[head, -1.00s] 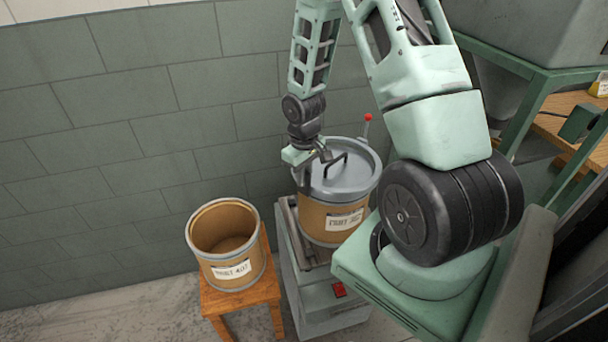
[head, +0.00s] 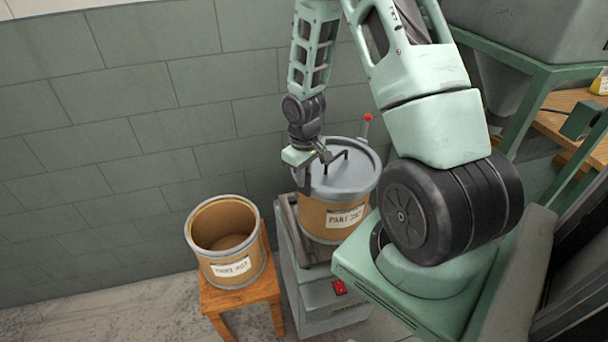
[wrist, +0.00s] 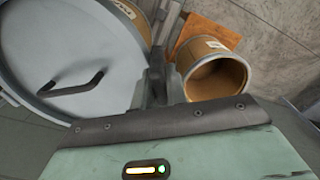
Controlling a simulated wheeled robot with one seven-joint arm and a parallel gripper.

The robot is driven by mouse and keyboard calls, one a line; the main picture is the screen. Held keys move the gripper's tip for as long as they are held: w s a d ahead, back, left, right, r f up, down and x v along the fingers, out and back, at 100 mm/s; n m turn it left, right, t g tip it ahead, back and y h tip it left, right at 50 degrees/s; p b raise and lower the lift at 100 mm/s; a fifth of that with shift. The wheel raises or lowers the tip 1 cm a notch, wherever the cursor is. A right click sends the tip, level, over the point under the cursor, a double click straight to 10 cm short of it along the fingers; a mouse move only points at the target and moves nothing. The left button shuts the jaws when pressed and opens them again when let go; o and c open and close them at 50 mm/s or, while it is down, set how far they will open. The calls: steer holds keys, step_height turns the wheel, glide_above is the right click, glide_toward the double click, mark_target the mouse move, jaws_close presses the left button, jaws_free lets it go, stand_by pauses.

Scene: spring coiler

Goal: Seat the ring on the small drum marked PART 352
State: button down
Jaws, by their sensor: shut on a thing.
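The small drum (head: 318,217) is tan, stands upright on a grey machine and bears a white label that seems to read PART 352. A grey lid (head: 355,178) with a dark bar handle covers its top. The ring (head: 345,198) appears as the grey band around the lid's edge; I cannot tell whether it is level or fully down. My gripper (head: 310,168) is at the left edge of the lid, shut on the ring. In the wrist view the dark fingers (wrist: 158,75) are beside the lid's rim and hide the spot they grip.
An open, empty-looking tan drum (head: 205,262) with another label stands on a wooden stool (head: 265,292) to the left. The grey machine (head: 318,300) has a red switch; a red-knobbed lever (head: 367,118) rises behind the drum. A block wall (head: 120,150) is close behind.

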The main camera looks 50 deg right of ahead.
steer(key=shift+f, duration=0.4)
stand_by(0.6)
steer(key=c, duration=0.8)
jaws_free()
steer(key=shift+o, duration=0.2)
steer(key=shift+r+p, duration=5)
steer(key=shift+r, duration=1.05)
